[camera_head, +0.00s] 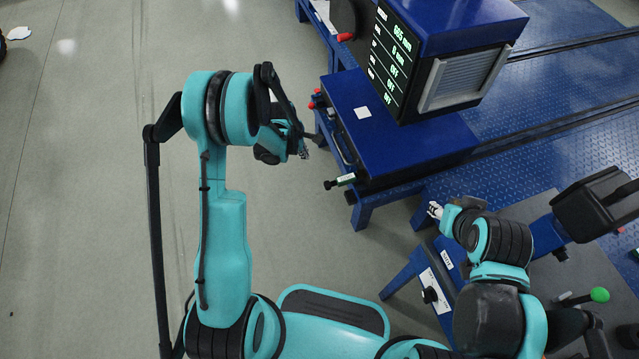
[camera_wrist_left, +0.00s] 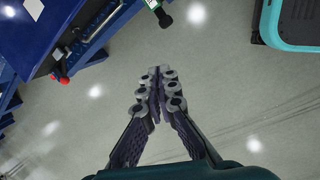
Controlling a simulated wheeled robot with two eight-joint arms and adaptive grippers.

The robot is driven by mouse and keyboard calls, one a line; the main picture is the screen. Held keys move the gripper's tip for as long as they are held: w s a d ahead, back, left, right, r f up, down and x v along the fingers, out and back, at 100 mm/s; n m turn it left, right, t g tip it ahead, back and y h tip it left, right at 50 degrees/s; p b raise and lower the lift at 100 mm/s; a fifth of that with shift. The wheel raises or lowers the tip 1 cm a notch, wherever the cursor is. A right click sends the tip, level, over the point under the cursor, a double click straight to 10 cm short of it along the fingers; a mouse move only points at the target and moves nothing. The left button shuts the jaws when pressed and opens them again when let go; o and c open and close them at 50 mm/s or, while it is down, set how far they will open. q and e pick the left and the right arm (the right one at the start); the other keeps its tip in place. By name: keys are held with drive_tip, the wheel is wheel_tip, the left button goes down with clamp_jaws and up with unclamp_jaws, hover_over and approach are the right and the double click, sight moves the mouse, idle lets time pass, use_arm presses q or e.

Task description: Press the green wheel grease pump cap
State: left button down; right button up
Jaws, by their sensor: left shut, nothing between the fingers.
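A small cylinder with a green-and-white band (camera_head: 346,179) and a black end (camera_head: 329,184) sticks out of the blue cabinet's lower front edge. It may be the grease pump, but I cannot tell for sure. Its black end also shows at the top of the left wrist view (camera_wrist_left: 164,19). My left gripper (camera_head: 304,151) is shut and empty, in the air in front of the cabinet, up and left of the cylinder and apart from it. Its fingertips (camera_wrist_left: 160,76) meet over bare floor. My right gripper (camera_head: 436,210) is small at the right; its fingers are unclear.
The blue cabinet (camera_head: 415,150) carries a lit display (camera_head: 393,55). Red knobs (camera_head: 312,104) and a handle bar (camera_wrist_left: 103,20) sit on its front. A green ball-topped lever (camera_head: 599,295) stands at lower right.

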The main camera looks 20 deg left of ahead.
sight(333, 184)
use_arm(q)
wheel_tip(333, 184, down, 13)
drive_tip(key=s+n+g, duration=0.1)
drive_tip(key=n, duration=0.3)
drive_tip(key=shift+s+a+f+n+h, duration=0.2)
drive_tip(key=shift+a+n+h, duration=0.1)
drive_tip(key=shift+n+h, duration=0.1)
drive_tip(key=shift+w+f, duration=0.1)
drive_tip(key=w+d+f+b, duration=0.3)
drive_tip(key=d+f+b, duration=0.1)
drive_tip(key=f, duration=0.5)
drive_tip(key=shift+w+d+f+b, duration=0.15)
drive_tip(key=shift+w+d+b, duration=0.2)
drive_tip(key=shift+d, duration=0.3)
